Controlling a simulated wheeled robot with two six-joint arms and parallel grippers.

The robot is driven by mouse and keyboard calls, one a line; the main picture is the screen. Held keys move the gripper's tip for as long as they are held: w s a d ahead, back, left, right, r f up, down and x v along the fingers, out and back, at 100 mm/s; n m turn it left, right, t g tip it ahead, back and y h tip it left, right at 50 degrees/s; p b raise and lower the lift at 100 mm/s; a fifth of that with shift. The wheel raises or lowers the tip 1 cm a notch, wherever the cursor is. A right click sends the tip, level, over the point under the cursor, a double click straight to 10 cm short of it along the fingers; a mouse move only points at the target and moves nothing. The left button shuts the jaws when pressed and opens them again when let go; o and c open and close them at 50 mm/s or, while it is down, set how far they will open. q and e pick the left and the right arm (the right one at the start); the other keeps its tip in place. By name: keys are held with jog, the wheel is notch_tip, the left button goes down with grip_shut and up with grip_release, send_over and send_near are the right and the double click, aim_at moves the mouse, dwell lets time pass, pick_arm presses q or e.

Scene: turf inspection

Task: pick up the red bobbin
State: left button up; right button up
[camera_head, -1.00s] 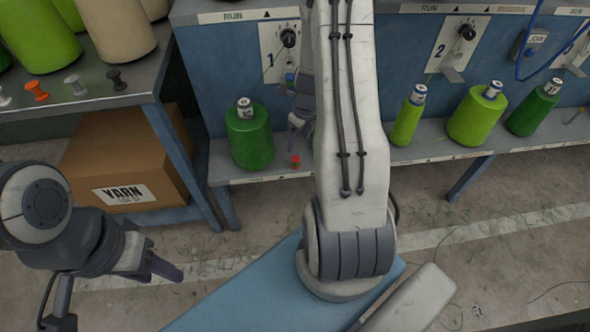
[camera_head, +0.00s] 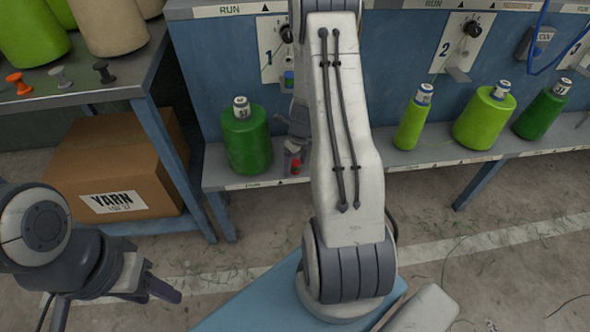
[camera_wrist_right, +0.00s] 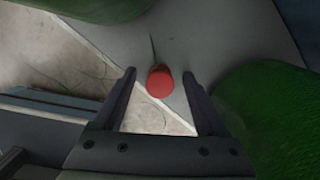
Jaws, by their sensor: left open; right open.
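The red bobbin (camera_head: 295,167) is small and sits near the front edge of the shelf, right of a dark green yarn cone. In the right wrist view the red bobbin (camera_wrist_right: 160,82) shows between the fingertips, with a gap on each side and a green thread end beyond it. My right gripper (camera_wrist_right: 159,73) is open and points down at it; in the head view the gripper (camera_head: 294,152) is partly hidden by my own arm. My left gripper (camera_head: 160,290) is open and empty at the lower left, far from the bobbin.
A dark green cone (camera_head: 247,142) stands close left of the right gripper. Green cones (camera_head: 483,118) stand further right on the shelf (camera_head: 420,158). A yarn box (camera_head: 118,165) sits under the left table (camera_head: 90,88). The floor in front is open.

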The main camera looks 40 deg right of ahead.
grip_shut()
